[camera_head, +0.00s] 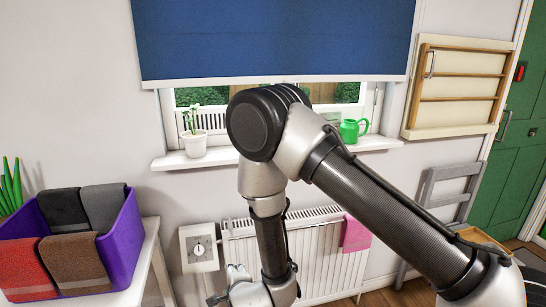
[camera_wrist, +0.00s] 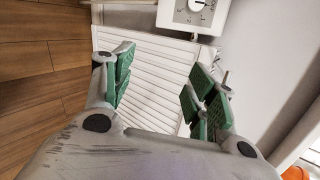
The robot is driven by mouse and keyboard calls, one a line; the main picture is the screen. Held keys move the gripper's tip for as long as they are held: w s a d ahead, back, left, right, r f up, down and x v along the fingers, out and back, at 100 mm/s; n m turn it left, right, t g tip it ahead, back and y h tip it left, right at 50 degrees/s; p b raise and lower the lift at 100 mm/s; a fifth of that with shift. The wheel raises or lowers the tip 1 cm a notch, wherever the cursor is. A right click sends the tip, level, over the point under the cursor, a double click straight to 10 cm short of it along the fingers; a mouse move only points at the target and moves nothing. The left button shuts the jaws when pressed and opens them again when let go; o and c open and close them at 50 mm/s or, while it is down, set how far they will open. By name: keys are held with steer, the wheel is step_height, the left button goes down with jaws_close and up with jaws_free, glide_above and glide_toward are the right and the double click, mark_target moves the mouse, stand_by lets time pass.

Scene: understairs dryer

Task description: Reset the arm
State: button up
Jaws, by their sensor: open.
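My arm rises from the lower right of the head view, bends at a dark elbow joint in front of the window, and hangs down to the wrist at the bottom centre. My gripper (camera_wrist: 160,90) is open and empty in the wrist view, its green-padded fingers spread apart to left and right. A white slatted panel (camera_wrist: 155,75) shows between and beyond the fingers. In the head view only a small part of the gripper shows near the bottom edge, and its fingertips cannot be made out clearly.
A purple bin (camera_head: 125,245) with folded cloths stands on a white table (camera_head: 148,262) at left. A dial box (camera_head: 199,248), a radiator (camera_head: 325,262) with a pink cloth (camera_head: 355,233), and a sill (camera_head: 180,160) with a plant (camera_head: 194,143) and green watering can (camera_head: 350,131) line the wall. A grey chair (camera_head: 440,190) stands right.

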steer(key=w+d+r+m+t+h, duration=0.1)
steer(key=w+d+r+m+h, duration=0.25)
steer(key=d+m, duration=0.25)
steer(key=w+d+r+m+h, duration=0.2)
steer(key=w+d+m+h, duration=0.15)
steer(key=d+m, duration=0.35)
steer(key=s+d+r+m+g+h, duration=0.1)
steer(key=d+r+m+g+h, duration=0.25)
steer(key=d+r+m, duration=0.6)
steer(key=s+d+r+m+g+h, duration=0.2)
steer(key=d+r+m+g+h, duration=0.15)
steer(key=d+r+m, duration=0.6)
steer(key=s+d+r+m+y, duration=0.5)
steer(key=s+d+r+m, duration=0.2)
steer(key=s+m, duration=0.3)
steer(key=s+d+r+m+y, duration=0.5)
steer(key=s+d+r+m, duration=0.3)
steer(key=s+m, duration=0.3)
steer(key=shift+d+r+m, duration=0.2)
steer(key=shift+d+m, duration=0.3)
steer(key=shift+m, duration=0.7)
